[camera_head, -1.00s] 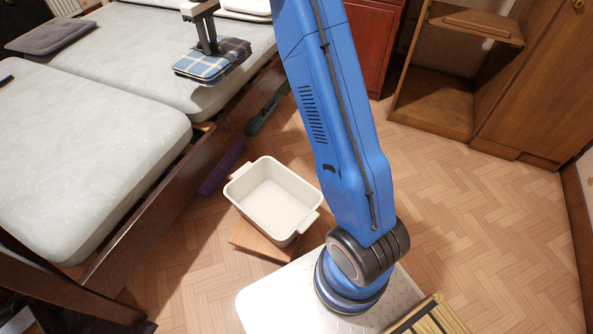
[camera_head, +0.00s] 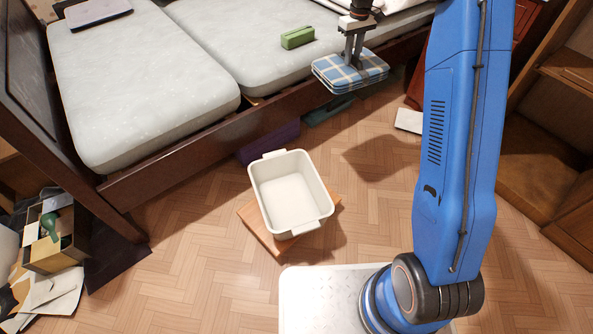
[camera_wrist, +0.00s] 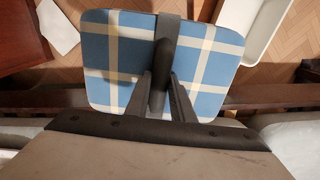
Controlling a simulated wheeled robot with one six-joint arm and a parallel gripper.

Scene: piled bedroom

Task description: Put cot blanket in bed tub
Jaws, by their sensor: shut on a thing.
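The cot blanket (camera_head: 350,72) is a folded blue plaid cloth with white stripes. My gripper (camera_head: 355,62) is shut on it and holds it up near the bed's front edge, to the right of and beyond the tub in the head view. The bed tub (camera_head: 262,188) is an empty white rectangular tub with two end handles. It stands on a wooden block on the floor. A corner of the tub shows at the upper right of the wrist view (camera_wrist: 262,30).
The bed (camera_head: 150,85) with pale mattresses fills the back left, a green block (camera_head: 297,38) and a grey cushion (camera_head: 98,12) on it. The wooden block (camera_head: 262,232) sticks out under the tub. A box with papers (camera_head: 55,240) stands at left. Floor right of the tub is clear.

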